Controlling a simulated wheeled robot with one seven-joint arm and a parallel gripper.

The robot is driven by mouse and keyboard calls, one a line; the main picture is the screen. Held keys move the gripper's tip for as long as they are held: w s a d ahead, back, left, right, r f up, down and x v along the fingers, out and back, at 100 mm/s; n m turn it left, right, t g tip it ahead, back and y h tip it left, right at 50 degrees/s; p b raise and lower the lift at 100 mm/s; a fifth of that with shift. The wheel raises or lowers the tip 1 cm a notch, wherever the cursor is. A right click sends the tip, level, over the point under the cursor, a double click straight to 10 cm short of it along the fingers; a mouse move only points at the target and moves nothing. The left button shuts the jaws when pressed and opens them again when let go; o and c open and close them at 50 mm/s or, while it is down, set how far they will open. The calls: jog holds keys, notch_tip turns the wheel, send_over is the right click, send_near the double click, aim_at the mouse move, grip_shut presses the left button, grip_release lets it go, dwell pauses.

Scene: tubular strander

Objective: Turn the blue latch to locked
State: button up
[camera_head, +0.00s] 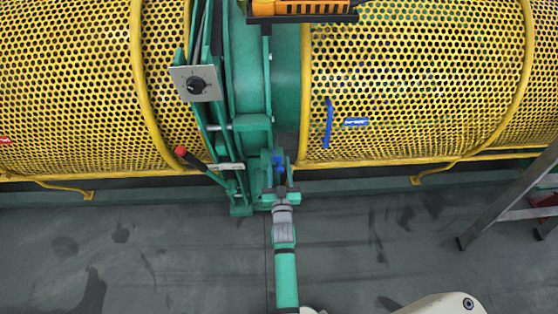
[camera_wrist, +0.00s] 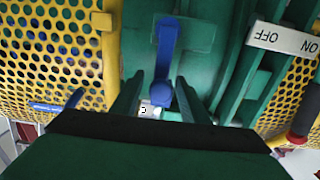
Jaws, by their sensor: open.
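Yellow perforated guards (camera_head: 415,75) flank the green frame. A second blue handle (camera_head: 328,122) and a blue label (camera_head: 356,122) are on the right guard. A red-tipped lever (camera_head: 195,160) and an ON/OFF plate (camera_wrist: 283,38) are close by. A ladder (camera_head: 510,200) stands at right.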

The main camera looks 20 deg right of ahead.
jog(key=shift+x, duration=1)
grip_shut()
jog(key=shift+d+m, duration=0.1)
jog(key=shift+m, duration=0.2)
jog(key=shift+s+d+f+m, duration=0.15)
jog(key=shift+d+m, duration=0.4)
jog(key=shift+m, duration=0.35)
jog(key=shift+s+d+f+m, duration=0.2)
jog(key=shift+d+m, duration=0.35)
jog(key=shift+m, duration=0.35)
jog(key=shift+s+d+f+m, duration=0.15)
jog(key=shift+d+m, duration=0.4)
jog(key=shift+m, duration=0.35)
